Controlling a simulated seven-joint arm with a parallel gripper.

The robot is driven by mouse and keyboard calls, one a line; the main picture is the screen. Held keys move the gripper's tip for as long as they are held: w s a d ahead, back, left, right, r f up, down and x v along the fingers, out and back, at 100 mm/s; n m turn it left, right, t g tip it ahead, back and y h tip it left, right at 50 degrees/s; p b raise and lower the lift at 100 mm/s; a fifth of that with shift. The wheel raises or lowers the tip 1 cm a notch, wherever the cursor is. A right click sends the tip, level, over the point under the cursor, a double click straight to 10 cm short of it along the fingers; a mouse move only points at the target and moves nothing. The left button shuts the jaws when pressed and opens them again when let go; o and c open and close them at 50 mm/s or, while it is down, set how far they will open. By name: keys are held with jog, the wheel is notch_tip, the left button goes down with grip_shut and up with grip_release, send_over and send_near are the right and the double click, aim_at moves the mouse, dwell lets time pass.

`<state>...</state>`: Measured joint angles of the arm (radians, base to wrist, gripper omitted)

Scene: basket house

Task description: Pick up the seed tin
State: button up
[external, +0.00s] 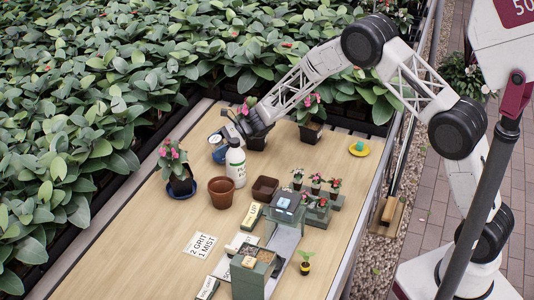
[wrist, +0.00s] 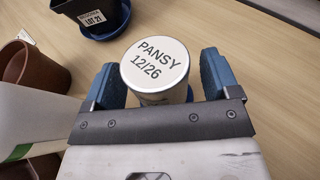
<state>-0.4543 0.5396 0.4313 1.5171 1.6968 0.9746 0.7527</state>
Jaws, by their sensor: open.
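The seed tin (wrist: 155,68) is a round white tin with a lid reading "PANSY 12/26". In the wrist view it stands between the two blue fingers of my gripper (wrist: 163,82). The fingers are open, one on each side of the tin, and a gap to the left finger seems to show. The lower part of the tin is hidden by the gripper body. In the external view my gripper (external: 218,146) is low over the far left part of the table, behind the white bottle; the tin is hard to make out there.
A white bottle (external: 236,163) stands close beside my gripper, with a terracotta pot (external: 221,191) nearer. A potted pink flower on a blue saucer (external: 182,195) is at left. Another flower pot (external: 311,132) stands to the right. The table (external: 150,240) is clear at front left.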

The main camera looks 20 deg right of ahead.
aim_at(217, 138)
jog(key=c, duration=1.1)
jog(key=shift+r, duration=5)
